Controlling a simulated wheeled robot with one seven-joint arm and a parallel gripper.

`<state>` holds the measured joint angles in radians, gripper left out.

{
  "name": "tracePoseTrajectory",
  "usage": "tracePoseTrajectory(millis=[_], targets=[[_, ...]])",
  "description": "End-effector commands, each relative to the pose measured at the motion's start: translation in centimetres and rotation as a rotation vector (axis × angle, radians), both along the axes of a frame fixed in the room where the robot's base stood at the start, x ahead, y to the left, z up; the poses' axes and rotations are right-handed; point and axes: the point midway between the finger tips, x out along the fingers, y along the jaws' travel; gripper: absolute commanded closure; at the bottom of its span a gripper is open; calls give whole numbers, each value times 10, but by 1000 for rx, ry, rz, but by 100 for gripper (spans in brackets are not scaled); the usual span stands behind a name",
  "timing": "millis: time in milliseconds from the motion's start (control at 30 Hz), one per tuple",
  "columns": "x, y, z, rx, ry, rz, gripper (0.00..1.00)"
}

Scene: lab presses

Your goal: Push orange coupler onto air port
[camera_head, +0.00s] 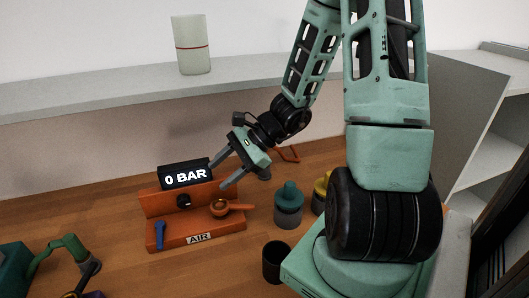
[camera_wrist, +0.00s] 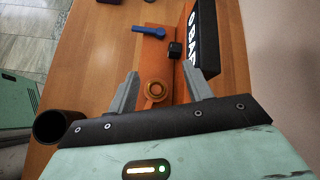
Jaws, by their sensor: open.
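The orange air station (camera_head: 160,204) stands on the wooden table with an AIR label on its front. The orange coupler (camera_head: 219,208), a round ring with a stub reaching right, sits on the right part of its base; in the wrist view the ring (camera_wrist: 155,89) shows from above. A black round fitting (camera_head: 184,201), possibly the air port, sticks out of the upright plate left of the coupler; it also shows in the wrist view (camera_wrist: 174,49). My gripper (camera_head: 216,176) is open and empty above the coupler, its fingers on either side of the ring in the wrist view.
A display (camera_head: 185,175) reading 0 BAR tops the station. A blue lever (camera_head: 160,235) stands at its left. A teal-capped jar (camera_head: 289,205), a yellow-topped jar (camera_head: 320,192) and a dark cup (camera_head: 276,262) stand to the right. A green device (camera_head: 62,250) is at lower left.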

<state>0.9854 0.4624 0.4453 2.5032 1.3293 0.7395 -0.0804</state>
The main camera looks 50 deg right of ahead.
Motion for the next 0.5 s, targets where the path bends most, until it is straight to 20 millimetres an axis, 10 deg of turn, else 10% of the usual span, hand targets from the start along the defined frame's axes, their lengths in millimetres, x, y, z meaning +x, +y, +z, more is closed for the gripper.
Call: tracePoseTrajectory(millis=[300, 500], targets=[[7, -160, 6, 342, -21, -801, 50], [-9, -215, 4, 444, -48, -1049, 50]])
